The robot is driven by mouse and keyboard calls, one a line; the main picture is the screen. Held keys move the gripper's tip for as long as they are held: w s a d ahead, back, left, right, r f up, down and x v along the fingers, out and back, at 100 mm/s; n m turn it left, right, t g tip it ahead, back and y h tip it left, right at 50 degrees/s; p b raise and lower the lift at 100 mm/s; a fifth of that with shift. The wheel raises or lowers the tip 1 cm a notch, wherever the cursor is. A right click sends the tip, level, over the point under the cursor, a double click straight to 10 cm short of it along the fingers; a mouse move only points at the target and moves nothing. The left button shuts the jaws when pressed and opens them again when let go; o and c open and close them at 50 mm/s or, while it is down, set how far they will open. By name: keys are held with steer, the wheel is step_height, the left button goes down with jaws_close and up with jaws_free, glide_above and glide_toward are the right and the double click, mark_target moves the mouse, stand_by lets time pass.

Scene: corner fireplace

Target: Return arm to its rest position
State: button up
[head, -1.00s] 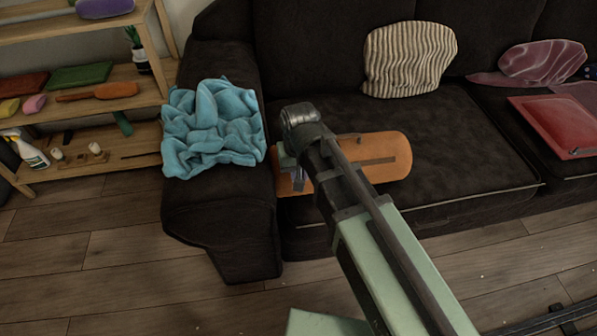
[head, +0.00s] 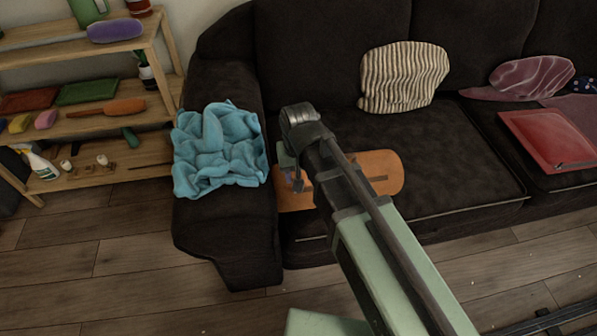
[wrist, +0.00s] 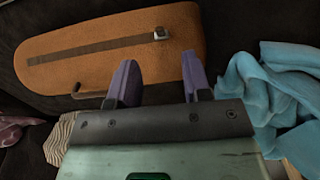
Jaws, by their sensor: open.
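My gripper (wrist: 158,80) is open and empty, with its two purple fingers apart in the wrist view. In the head view my gripper (head: 290,178) is partly hidden behind my arm, in front of the sofa seat's left end. An orange case (head: 375,168) with a dark strap lies on the seat beside the left armrest. In the wrist view the orange case (wrist: 100,38) lies beyond the fingertips, with its strap and buckle showing. I cannot tell the exact gap between fingers and case.
A crumpled blue cloth (head: 220,150) lies over the sofa's left armrest. A striped cushion (head: 404,77) and a red folder-like item (head: 548,139) are on the sofa (head: 450,150). A wooden shelf (head: 150,106) with several items stands left. The floor in front (head: 130,255) is clear.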

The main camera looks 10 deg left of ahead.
step_height(320, 180, up, 3)
steer(key=shift+f+p, duration=0.15)
steer(key=shift+p, duration=0.35)
steer(key=shift+f, duration=0.1)
steer(key=s+d+m, duration=0.3)
steer(key=d+m, duration=0.1)
steer(key=d, duration=2.3)
step_height(320, 180, up, 23)
steer(key=p, duration=2.3)
steer(key=shift+w+a, duration=0.25)
steer(key=shift+w, duration=0.05)
